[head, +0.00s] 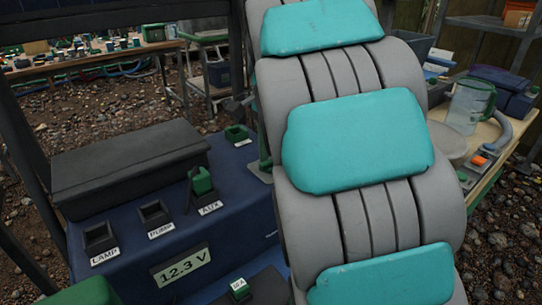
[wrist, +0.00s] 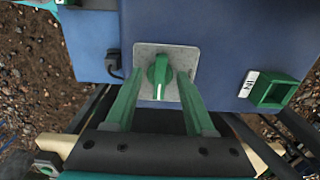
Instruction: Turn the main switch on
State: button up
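A green rotary knob (wrist: 159,72) sits on a square grey plate (wrist: 147,52) on the side of a blue box (wrist: 215,35) in the wrist view. Its grip stands upright in the picture, with a white mark at the lower end. I take it to be the main switch; no label naming it is readable. My gripper (wrist: 161,78) is open, its two green fingers on either side of the knob with gaps showing. I cannot tell whether either finger touches it. In the head view my arm hides the gripper and the knob.
The blue box's top (head: 215,235) carries sockets labelled LAMP (head: 100,237), PUMP (head: 154,213) and AUX, a green plug (head: 202,182), a 12.3 V display (head: 182,266) and a black case (head: 130,160). A green socket (wrist: 272,90) marked IN is right of the knob. Tables stand behind.

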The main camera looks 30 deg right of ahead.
jog(key=shift+o, duration=1.2)
jog(key=shift+r, duration=3.85)
